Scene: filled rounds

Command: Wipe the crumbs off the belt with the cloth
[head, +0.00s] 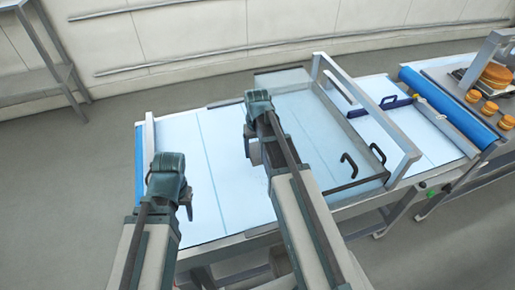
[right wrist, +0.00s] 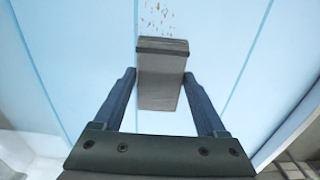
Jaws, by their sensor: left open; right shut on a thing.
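The belt (head: 215,215) is a pale blue-white surface with thin darker lines across it. It also fills most of the right wrist view (right wrist: 85,60). A small scatter of tan crumbs (right wrist: 157,17) lies on it, just beyond the cloth. The cloth (right wrist: 160,85) is a grey folded pad with a dark band at its far end. My right gripper (right wrist: 160,82) is shut on it, one finger on each side; it also shows above the belt in the head view (head: 260,110). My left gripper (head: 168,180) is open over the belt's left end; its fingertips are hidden.
A clear guard (head: 305,105) with a metal frame (head: 365,110) and black handles (head: 349,165) covers the belt to the right. A blue roller (head: 450,105) stands beyond, then buns (head: 495,76) on a machine. A shelf (head: 40,75) stands at upper left.

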